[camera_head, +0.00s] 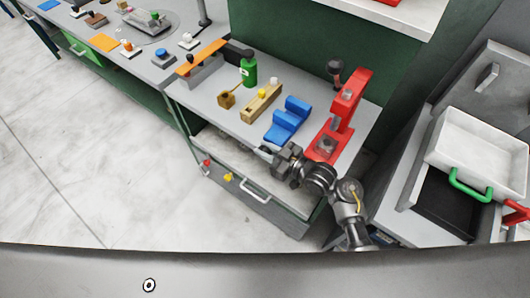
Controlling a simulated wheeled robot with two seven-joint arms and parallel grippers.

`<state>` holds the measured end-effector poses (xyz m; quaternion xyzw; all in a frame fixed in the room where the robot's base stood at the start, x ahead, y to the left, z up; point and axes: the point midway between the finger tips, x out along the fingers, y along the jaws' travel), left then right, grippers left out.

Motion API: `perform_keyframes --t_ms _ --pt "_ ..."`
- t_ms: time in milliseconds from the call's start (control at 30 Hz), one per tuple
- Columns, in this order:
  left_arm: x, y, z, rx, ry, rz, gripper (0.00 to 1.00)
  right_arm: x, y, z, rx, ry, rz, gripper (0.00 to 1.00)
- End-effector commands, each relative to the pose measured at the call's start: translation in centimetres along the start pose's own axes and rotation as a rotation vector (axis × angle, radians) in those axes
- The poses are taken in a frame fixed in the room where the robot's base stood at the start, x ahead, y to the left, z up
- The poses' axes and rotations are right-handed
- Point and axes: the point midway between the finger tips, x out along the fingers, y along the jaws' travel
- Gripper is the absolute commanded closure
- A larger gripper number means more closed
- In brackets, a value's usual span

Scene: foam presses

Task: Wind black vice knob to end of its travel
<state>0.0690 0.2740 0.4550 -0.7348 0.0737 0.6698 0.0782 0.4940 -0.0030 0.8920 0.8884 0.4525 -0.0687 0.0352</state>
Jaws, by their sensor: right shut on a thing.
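A blue vice (289,121) stands on the grey bench top, between a wooden block and a red press. My right gripper (267,151) is at the front edge of the bench, just below the vice's near end. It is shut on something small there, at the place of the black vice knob. The gripper's dark body hides the knob, so its turn and how far it is wound cannot be seen. My left gripper is not in view.
The red press (342,114) stands close on the right. A wooden block (261,103) and a green bottle (249,71) are to the left. An open drawer (245,184) lies below the gripper. A white bin (480,150) with a green handle is at the right.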

Motion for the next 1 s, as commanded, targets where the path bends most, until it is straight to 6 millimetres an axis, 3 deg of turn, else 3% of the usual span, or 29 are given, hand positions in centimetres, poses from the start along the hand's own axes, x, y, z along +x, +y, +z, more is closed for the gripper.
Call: perform_keyframes --t_ms 300,333,400,767,1000 --pt "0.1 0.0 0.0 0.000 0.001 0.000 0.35 -0.1 0.0 0.0 0.000 0.011 0.000 1.00" --pt "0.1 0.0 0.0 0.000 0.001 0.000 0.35 -0.1 0.0 0.0 0.000 0.011 0.000 0.76" --pt "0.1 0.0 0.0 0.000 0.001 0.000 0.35 -0.1 0.0 0.0 0.000 0.011 0.000 0.69" --pt "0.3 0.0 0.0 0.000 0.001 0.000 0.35 -0.8 0.0 0.1 -0.001 0.010 0.001 0.69" --pt "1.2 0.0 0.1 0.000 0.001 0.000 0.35 -5.2 0.0 0.4 -0.004 0.008 0.001 0.69"
